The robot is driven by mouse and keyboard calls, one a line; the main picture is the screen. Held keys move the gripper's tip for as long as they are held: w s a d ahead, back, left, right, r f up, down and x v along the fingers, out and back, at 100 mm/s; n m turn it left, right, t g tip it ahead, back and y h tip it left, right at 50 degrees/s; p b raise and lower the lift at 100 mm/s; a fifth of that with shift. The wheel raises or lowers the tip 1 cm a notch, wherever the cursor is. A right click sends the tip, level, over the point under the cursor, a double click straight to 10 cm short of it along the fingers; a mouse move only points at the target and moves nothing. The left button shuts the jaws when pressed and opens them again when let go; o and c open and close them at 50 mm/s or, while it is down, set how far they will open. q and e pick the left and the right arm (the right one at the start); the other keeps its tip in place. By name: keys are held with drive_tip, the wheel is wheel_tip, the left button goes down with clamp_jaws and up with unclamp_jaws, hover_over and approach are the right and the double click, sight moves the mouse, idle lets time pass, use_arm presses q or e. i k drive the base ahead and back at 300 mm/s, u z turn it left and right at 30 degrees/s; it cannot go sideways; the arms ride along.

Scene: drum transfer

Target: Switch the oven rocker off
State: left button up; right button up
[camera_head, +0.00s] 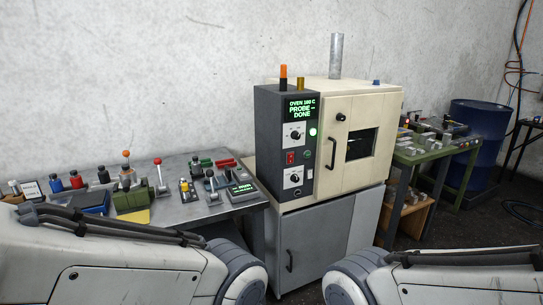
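The beige oven (325,140) stands on a grey cabinet, with its door closed and a dark window in the door. Its dark control panel (271,140) on the left has a green-text screen (300,109) reading oven 180 C or similar, probe, done. The red rocker switch (290,157) sits on the panel between two dials. Its exact position is too small to tell. A green light (313,132) glows beside the upper dial. My two arms come in at the bottom left and bottom right. Neither gripper is in the picture.
A grey bench (185,211) on the left holds levers, small bottles, a blue tray and a small green-lit display box (242,190). A green table (425,154) with small parts and a blue barrel (476,130) stand on the right. Cables hang on the right wall.

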sight(290, 156)
drive_tip(key=k, duration=0.65)
drive_tip(key=u, duration=0.4)
drive_tip(key=i, duration=1.6)
drive_tip(key=z, duration=0.6)
